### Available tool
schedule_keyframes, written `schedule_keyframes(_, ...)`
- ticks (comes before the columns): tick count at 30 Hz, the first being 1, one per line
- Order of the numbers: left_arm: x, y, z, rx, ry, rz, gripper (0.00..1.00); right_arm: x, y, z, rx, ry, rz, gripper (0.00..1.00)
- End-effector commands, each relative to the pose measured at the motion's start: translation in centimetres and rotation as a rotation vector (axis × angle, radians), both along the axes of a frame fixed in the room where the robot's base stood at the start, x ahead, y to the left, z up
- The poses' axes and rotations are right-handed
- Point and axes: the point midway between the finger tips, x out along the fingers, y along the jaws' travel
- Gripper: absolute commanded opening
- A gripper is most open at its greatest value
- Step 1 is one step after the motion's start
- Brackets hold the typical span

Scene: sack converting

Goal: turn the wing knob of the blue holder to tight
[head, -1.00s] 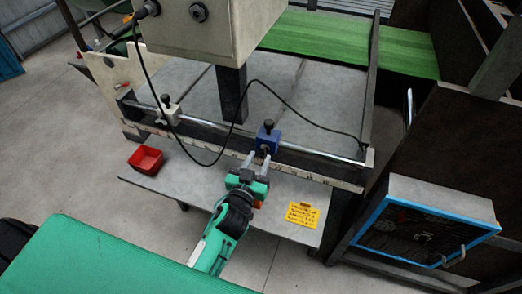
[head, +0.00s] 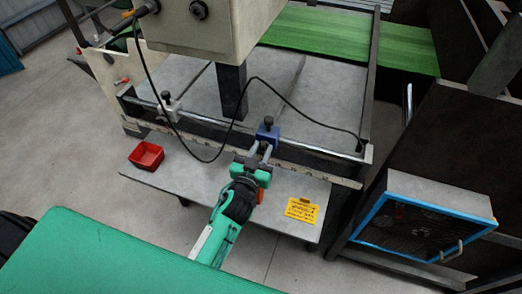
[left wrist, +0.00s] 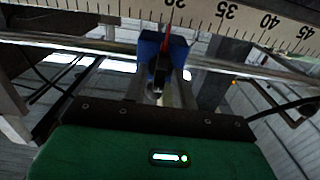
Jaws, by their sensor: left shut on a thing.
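The blue holder (head: 266,134) sits on the chrome rail at the front of the grey machine table, with a black knob on its top. It also shows in the left wrist view (left wrist: 149,46), under the ruler's edge. My left gripper (head: 262,152) is in front of the blue holder, its grey fingers reaching its front face. In the left wrist view my left gripper (left wrist: 160,88) is shut on a small dark part at the holder's front, apparently the wing knob. The fingers hide most of that knob, so its angle cannot be read. My right gripper is not in view.
A white holder (head: 170,106) is on the same rail further left. A red bin (head: 146,155) and a yellow note (head: 302,210) lie on the front shelf. A black cable (head: 290,104) loops over the rail. A blue-edged box (head: 428,216) stands at right.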

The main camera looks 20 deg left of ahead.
Motion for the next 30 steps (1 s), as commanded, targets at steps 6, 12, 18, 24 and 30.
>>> schedule_keyframes(6,0.0,-0.03,-0.02,0.085,-0.003,0.0,0.05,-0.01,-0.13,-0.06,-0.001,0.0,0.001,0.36)
schedule_keyframes(12,0.01,-0.09,-0.04,0.237,-0.008,0.0,0.05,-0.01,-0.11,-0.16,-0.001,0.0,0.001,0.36)
schedule_keyframes(18,0.0,-0.16,-0.08,0.428,-0.015,0.0,0.05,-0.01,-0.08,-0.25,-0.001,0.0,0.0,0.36)
schedule_keyframes(24,-0.01,-0.25,-0.12,0.618,-0.021,0.0,0.05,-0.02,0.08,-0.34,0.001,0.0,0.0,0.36)
schedule_keyframes(30,-0.01,-0.36,-0.19,0.808,-0.028,-0.001,0.05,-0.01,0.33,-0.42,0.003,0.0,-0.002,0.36)
